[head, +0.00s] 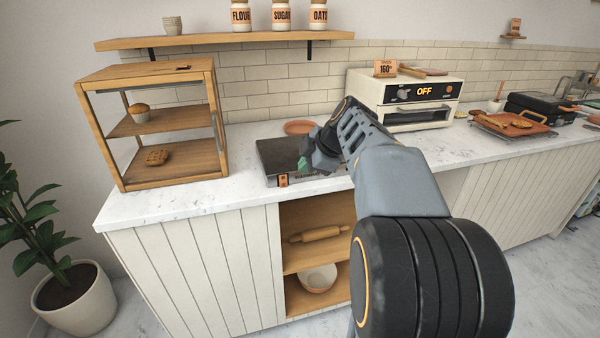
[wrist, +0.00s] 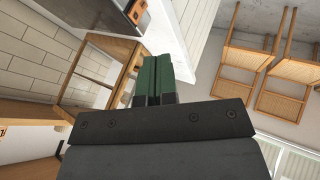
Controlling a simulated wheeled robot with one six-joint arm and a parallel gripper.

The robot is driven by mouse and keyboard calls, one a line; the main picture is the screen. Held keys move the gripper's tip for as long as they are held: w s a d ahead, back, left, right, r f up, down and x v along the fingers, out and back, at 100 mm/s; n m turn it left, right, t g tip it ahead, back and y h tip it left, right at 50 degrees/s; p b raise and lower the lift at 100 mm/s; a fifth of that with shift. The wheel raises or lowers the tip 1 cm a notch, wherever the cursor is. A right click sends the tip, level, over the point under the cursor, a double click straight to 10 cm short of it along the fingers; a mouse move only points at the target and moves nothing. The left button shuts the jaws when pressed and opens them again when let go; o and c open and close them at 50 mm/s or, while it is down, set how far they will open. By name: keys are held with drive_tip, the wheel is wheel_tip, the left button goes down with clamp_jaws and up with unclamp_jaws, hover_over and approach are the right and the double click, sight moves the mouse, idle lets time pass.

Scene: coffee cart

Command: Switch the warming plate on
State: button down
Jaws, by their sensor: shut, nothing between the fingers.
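The warming plate (head: 272,152) is a flat dark slab on the white counter, right of the wooden display case. A small dark and orange switch (head: 283,180) sits on its front edge; its setting is too small to read. My gripper (head: 303,166) is over the right part of the plate, and my arm hides that side. In the wrist view the green fingers (wrist: 155,72) are together and empty. The plate (wrist: 85,10) and the orange-marked switch (wrist: 137,10) show at the top, beyond the fingertips. The fingers appear apart from the switch.
The display case (head: 170,182) with pastries stands left of the plate. A terracotta dish (head: 299,127) lies behind it. A cream oven (head: 440,118) reading OFF stands to the right. Open shelves (head: 315,257) are below the counter. Bare counter (head: 238,178) lies between case and plate.

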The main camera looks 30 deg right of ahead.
sight(283, 181)
drive_tip(key=shift+s+d+r, duration=0.1)
drive_tip(key=shift+s+r, duration=0.15)
drive_tip(key=shift+r, duration=0.15)
drive_tip(key=shift+s+f+g, duration=0.2)
drive_tip(key=shift+f+g, duration=0.1)
drive_tip(key=shift+f, duration=0.5)
drive_tip(key=x, duration=0.3)
drive_tip(key=w+x, duration=0.1)
drive_tip(key=x, duration=0.7)
drive_tip(key=shift+w+d+r, duration=0.3)
drive_tip(key=shift+w+d, duration=0.05)
drive_tip(key=shift+w, duration=0.05)
drive_tip(key=shift+w+d+f+p, duration=0.15)
drive_tip(key=shift+w+p, duration=0.15)
drive_tip(key=shift+w, duration=0.5)
